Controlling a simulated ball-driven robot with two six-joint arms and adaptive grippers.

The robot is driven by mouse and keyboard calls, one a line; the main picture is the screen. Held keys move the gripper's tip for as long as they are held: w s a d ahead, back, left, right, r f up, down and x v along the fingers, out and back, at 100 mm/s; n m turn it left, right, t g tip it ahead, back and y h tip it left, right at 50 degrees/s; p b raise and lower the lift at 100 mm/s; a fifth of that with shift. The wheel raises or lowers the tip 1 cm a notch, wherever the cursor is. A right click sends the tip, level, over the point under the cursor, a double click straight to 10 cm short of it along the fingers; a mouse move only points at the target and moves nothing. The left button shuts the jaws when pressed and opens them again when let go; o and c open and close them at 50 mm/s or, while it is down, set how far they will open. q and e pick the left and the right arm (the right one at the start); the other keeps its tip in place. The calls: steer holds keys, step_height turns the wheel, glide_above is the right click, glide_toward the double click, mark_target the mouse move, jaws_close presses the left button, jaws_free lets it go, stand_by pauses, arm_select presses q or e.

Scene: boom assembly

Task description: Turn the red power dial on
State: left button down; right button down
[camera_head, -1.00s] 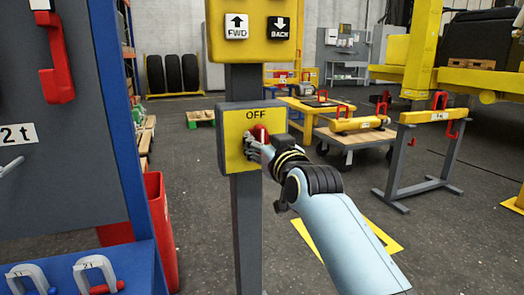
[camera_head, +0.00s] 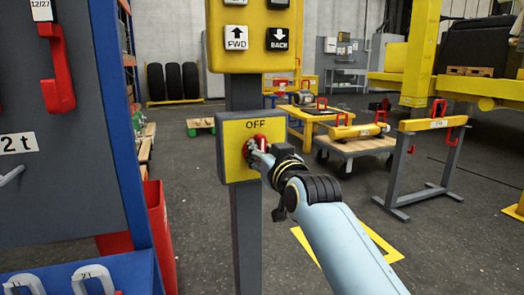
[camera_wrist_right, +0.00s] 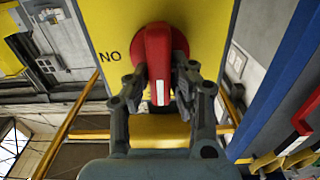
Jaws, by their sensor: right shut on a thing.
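The red power dial (camera_head: 257,143) sits on a yellow panel box (camera_head: 233,171) on a grey post, below the word OFF. My right gripper (camera_head: 258,150) reaches it from the right and is shut on it. In the right wrist view the dial's red grip (camera_wrist_right: 157,62) stands between the two fingers (camera_wrist_right: 158,88), one on each side. Its white line points down in that picture. The letters of ON show upside down to the left of the dial there. In the head view my gripper hides the ON label. My left gripper is not in view.
A yellow box with FWD (camera_head: 236,38) and BACK (camera_head: 278,39) buttons is above the panel on the same post. A blue-edged grey board (camera_head: 60,190) and a red bin (camera_head: 160,235) stand to the left. The floor to the right is open up to a grey stand (camera_head: 430,165).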

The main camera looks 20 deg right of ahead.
steer(key=shift+d+r+m+p, duration=0.1)
steer(key=shift+r+m+p, duration=0.15)
steer(key=shift+m+p, duration=0.95)
steer(key=shift+p, duration=0.2)
steer(key=shift+d+m+p, duration=0.15)
steer(key=shift+m+p, duration=0.65)
steer(key=shift+m, duration=0.1)
steer(key=m+p, duration=0.2)
steer(key=m, duration=0.1)
steer(key=shift+d+f+m, duration=0.15)
steer(key=shift+f+m, duration=0.05)
steer(key=shift+m, duration=0.1)
steer(key=shift+f+m, duration=0.15)
steer(key=shift+m, duration=0.75)
steer(key=m, duration=0.2)
steer(key=shift+d+f+m+p, duration=0.1)
steer(key=shift+f+m+p, duration=0.05)
steer(key=shift+m+p, duration=0.25)
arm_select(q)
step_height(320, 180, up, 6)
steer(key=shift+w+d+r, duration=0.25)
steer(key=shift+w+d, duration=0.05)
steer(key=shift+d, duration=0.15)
arm_select(e)
steer(key=m, duration=0.5)
steer(key=shift+f, duration=0.25)
